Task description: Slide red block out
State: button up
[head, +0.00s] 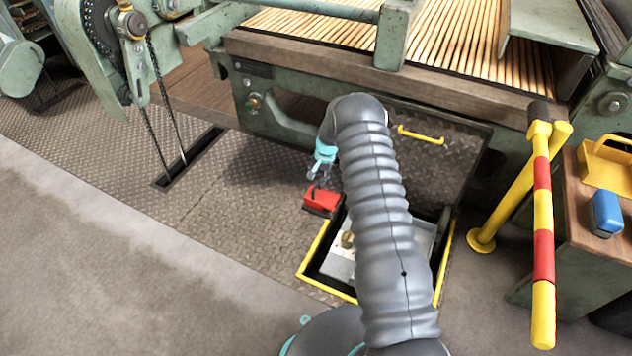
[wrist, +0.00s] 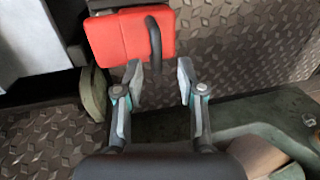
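The red block (head: 321,200) has a dark handle on it and sits at the far left corner of an open floor hatch. In the wrist view the red block (wrist: 118,40) is at the top, and its black curved handle (wrist: 154,42) reaches down toward my fingers. My gripper (head: 317,174) is just above and behind the block in the head view. In the wrist view my gripper (wrist: 160,72) is open, with the handle's lower end showing between the fingertips, closer to the left one. I cannot tell whether they touch. The block's underside is hidden.
The yellow-edged hatch (head: 312,250) holds a pale panel, partly hidden by my arm. Its raised lid (head: 433,160) with a yellow handle stands behind. A red-and-yellow lever (head: 543,240) and a cabinet with a blue block (head: 606,213) stand right. Floor left is clear.

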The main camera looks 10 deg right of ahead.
notch_tip(320, 180, up, 8)
jog(key=s+d, duration=0.1)
jog(key=shift+r, duration=0.2)
dwell(0.5)
jog(key=s+f+n+g, duration=0.2)
jog(key=s, duration=0.3)
jog(key=s+a+r+n+t+h+p, duration=0.1)
jog(key=s+a+r+n+t+p, duration=0.1)
jog(key=s+r, duration=1.8)
jog(key=s+a+r+n+t+p, duration=0.2)
jog(key=s+r+n+t, duration=0.1)
jog(key=s+r, duration=1.7)
notch_tip(320, 180, up, 5)
jog(key=shift+s+a+r+n+t+h, duration=0.1)
jog(key=shift+s+a+n+t+h, duration=0.3)
jog(key=shift+t, duration=0.2)
jog(key=shift+d, duration=0.15)
